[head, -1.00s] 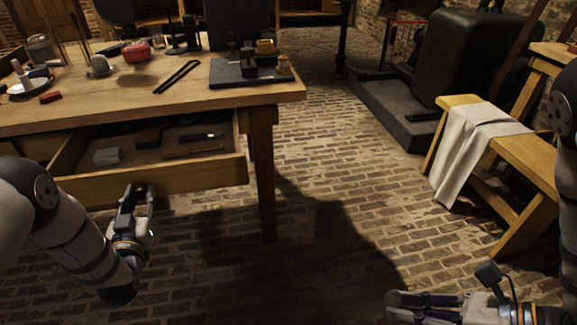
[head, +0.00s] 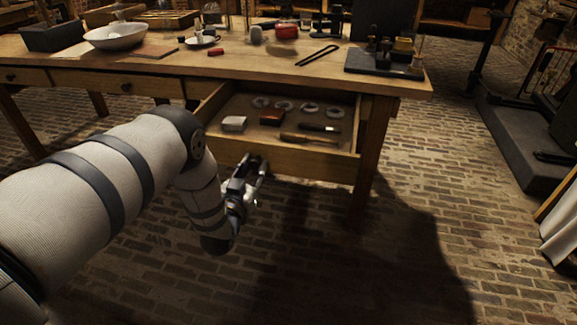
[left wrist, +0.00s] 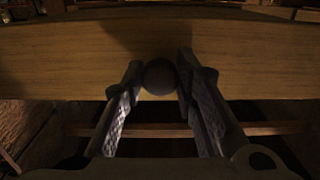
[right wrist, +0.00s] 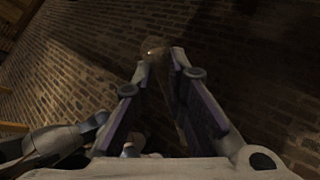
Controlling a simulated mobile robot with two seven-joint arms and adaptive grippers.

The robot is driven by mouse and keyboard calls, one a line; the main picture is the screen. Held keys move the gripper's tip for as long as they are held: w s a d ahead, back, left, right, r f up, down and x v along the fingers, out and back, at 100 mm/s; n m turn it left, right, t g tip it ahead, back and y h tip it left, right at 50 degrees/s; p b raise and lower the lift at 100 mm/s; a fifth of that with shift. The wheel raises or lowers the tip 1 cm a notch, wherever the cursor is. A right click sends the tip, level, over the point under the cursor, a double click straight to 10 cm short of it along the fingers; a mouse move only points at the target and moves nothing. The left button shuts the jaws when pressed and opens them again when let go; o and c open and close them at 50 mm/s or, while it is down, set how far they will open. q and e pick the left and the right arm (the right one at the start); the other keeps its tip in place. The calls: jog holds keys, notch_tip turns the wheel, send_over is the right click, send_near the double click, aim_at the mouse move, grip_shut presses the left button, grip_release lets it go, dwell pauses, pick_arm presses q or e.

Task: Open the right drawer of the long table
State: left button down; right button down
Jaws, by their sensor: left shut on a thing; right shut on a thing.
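The right drawer (head: 330,166) of the long table (head: 240,68) stands open, its inside showing. My left gripper (head: 254,170) is in front of the drawer front. In the left wrist view its fingers (left wrist: 159,76) are closed around the dark round knob (left wrist: 160,78) on the wooden drawer front (left wrist: 60,58). The knob is hidden by the gripper in the head view. My right gripper is out of the head view. In the right wrist view its fingers (right wrist: 164,65) are shut on a dim brownish thing (right wrist: 158,57) above the brick floor.
The drawer holds pale rings (head: 284,106), a white block (head: 234,124), a red-brown block (head: 272,118) and tools with handles (head: 308,138). Jars, bowl (head: 115,36) and instruments stand on the tabletop. A table leg (head: 372,150) is right of the drawer. Brick floor in front is clear.

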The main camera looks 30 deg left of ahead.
pick_arm(q)
jog(key=c, duration=1.2)
grip_release()
jog(key=shift+c, duration=0.2)
jog(key=v, duration=1.2)
jog(key=shift+f, duration=0.1)
